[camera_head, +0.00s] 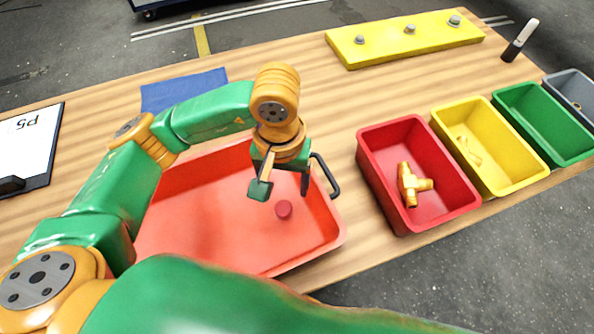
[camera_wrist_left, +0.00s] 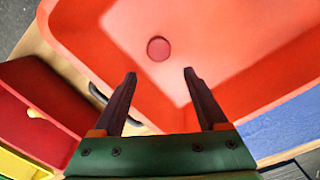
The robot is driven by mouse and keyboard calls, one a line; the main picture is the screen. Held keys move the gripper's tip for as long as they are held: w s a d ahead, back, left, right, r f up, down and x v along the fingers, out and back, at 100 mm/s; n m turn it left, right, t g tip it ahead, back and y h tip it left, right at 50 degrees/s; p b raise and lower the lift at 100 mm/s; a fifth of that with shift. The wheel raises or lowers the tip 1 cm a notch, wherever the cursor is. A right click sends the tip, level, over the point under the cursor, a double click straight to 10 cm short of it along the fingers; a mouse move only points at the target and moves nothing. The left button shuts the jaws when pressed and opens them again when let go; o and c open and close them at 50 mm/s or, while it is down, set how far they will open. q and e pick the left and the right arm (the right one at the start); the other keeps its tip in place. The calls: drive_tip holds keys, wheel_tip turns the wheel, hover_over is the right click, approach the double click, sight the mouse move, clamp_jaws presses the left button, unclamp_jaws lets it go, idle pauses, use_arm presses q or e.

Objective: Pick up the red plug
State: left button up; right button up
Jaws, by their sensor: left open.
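The red plug (camera_head: 284,209) is a small round red piece lying on the floor of the large red-orange tray (camera_head: 240,245). In the left wrist view the plug (camera_wrist_left: 159,48) shows as a dark red disc beyond the fingertips, roughly centred between them. My left gripper (camera_head: 279,192) is open and empty above the tray, a little up and left of the plug in the head view. Its two fingers (camera_wrist_left: 160,74) are spread apart and do not touch the plug. My right gripper does not show in either view.
A red bin (camera_head: 375,160) with a brass fitting (camera_head: 412,184) stands right of the tray. Yellow (camera_head: 520,180), green (camera_head: 560,150) and grey bins follow.

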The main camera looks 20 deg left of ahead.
sight(284, 207)
use_arm(q)
drive_tip(key=shift+s+f+p, duration=0.1)
drive_tip(key=shift+f+p, duration=0.2)
drive_tip(key=s+f+p, duration=0.1)
drive_tip(key=s+p, duration=0.1)
drive_tip(key=shift+s+f, duration=0.3)
drive_tip(key=shift+f, duration=0.1)
wheel_tip(284, 207, down, 4)
drive_tip(key=shift+w+r+p, duration=0.1)
drive_tip(key=shift+p, duration=0.2)
drive_tip(key=shift+w, duration=0.35)
drive_tip(key=shift+s+d, duration=0.1)
drive_tip(key=shift+s, duration=0.15)
clamp_jaws()
drive_tip(key=shift+w, duration=0.15)
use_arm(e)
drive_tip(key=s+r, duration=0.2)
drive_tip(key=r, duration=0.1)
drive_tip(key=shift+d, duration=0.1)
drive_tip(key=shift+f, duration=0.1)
